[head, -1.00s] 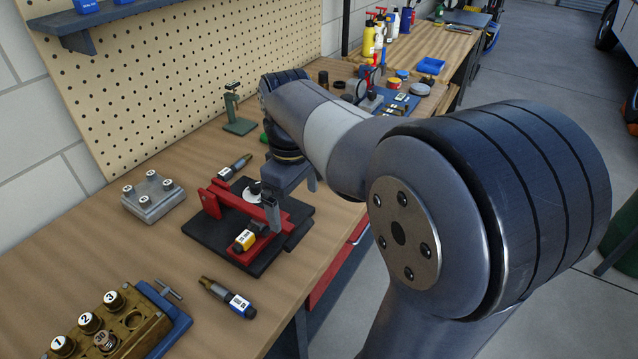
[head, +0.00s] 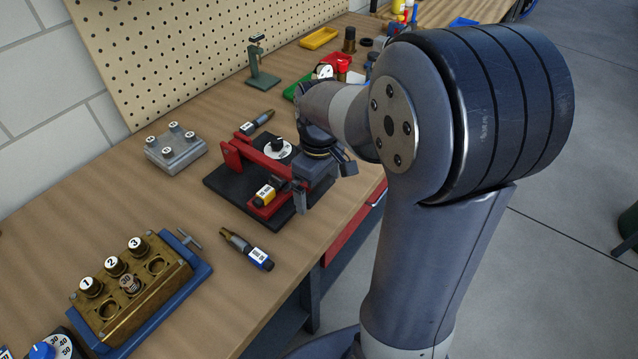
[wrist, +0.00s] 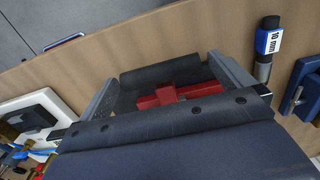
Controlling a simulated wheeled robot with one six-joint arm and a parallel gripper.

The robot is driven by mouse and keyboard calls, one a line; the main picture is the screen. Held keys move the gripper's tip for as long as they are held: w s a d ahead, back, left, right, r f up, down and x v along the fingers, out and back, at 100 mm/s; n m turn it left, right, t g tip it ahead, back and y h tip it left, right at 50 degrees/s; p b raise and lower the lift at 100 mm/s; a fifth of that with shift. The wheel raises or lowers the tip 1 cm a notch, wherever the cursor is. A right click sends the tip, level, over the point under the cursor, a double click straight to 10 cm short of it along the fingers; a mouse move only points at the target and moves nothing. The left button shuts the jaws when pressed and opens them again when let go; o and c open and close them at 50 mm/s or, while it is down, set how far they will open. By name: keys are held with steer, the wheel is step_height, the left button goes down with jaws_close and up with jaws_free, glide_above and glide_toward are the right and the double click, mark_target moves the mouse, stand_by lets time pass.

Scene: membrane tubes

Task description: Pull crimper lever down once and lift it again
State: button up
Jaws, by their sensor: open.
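The red crimper lever (head: 262,157) runs from its red post (head: 232,155) toward my gripper, above a black base plate (head: 222,188). A yellow-labelled tube (head: 264,196) lies in the crimper under the lever. My gripper (head: 318,182) is open at the lever's right-hand end. In the wrist view my two fingers stand wide apart (wrist: 168,86), with red crimper parts (wrist: 165,96) and a dark piece (wrist: 160,74) showing between them. I cannot tell whether a finger touches the lever. The lever's far end is hidden behind my gripper in the head view.
A blue-labelled tube (head: 247,248) lies in front of the crimper. A brass block (head: 130,300) with numbered caps stands front left. A grey block with posts (head: 175,149) stands behind left, and a green stand (head: 261,65) behind.

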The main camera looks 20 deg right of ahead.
steer(key=c, duration=1.3)
steer(key=shift+r, duration=0.15)
